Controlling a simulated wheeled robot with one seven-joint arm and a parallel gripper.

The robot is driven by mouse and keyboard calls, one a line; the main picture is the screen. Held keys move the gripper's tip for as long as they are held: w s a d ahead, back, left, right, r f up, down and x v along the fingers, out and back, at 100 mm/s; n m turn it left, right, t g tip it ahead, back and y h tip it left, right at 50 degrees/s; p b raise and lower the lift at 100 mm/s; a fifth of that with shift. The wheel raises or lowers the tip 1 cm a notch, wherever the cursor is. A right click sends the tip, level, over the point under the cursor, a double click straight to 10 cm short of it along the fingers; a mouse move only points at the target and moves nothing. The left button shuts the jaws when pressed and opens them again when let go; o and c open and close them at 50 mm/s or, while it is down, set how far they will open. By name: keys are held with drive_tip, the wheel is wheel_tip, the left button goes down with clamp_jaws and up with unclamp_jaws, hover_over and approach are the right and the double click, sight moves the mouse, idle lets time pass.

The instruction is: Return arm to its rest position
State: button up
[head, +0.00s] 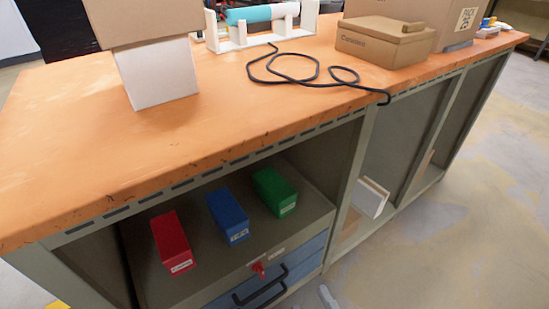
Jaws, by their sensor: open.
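My gripper and arm cannot be made out in the head view. A red box (171,243), a blue box (228,214) and a green box (274,191) stand in a row on the open shelf under the worktop. Each box has a small white label low on its near face. The boxes stand apart from one another.
The orange worktop (235,100) holds a white box with a cardboard box (150,20) above it, a black cable (315,78), a small carton (383,45) and a white rack (250,39). Blue drawers (295,272) with a black handle sit below the shelf. Open floor (470,220) lies at right.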

drive_tip(key=s+d+r+m+g+h, duration=0.1)
drive_tip(key=s+d+r+m+h, duration=0.15)
drive_tip(key=s+d+m, duration=0.35)
drive_tip(key=s+d+r+m+g+h, duration=0.15)
drive_tip(key=s+r+m, duration=0.25)
drive_tip(key=s, duration=0.5)
drive_tip(key=s+d+r+m+h, duration=0.3)
drive_tip(key=s+d+m, duration=0.2)
drive_tip(key=s, duration=0.2)
wheel_tip(320, 180, up, 31)
drive_tip(key=p, duration=3.1)
drive_tip(key=shift+a+f, duration=0.15)
drive_tip(key=shift+a, duration=0.05)
drive_tip(key=shift+c, duration=0.2)
